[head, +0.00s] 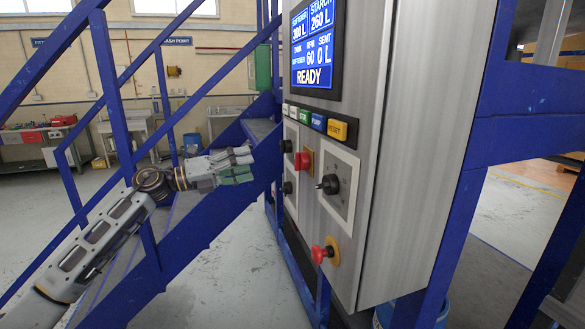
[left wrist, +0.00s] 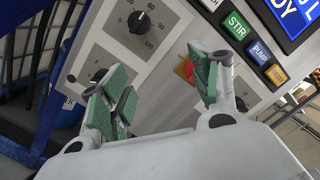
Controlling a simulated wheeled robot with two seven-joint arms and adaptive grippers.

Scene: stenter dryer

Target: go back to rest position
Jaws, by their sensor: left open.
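My left gripper (head: 238,166) comes in from the left in the head view, in front of the blue stairs and to the left of the control cabinet (head: 400,130). It is apart from the panel. In the left wrist view, its green-padded fingers (left wrist: 165,95) are spread open with nothing between them. The panel with its dials and buttons shows behind them. My right gripper is in neither view.
The cabinet has a screen (head: 316,48) reading READY, a black knob (head: 329,184) and a red emergency button (head: 322,252). A blue stair rail (head: 115,95) stands close behind my left arm. Open floor (head: 225,285) lies below the gripper.

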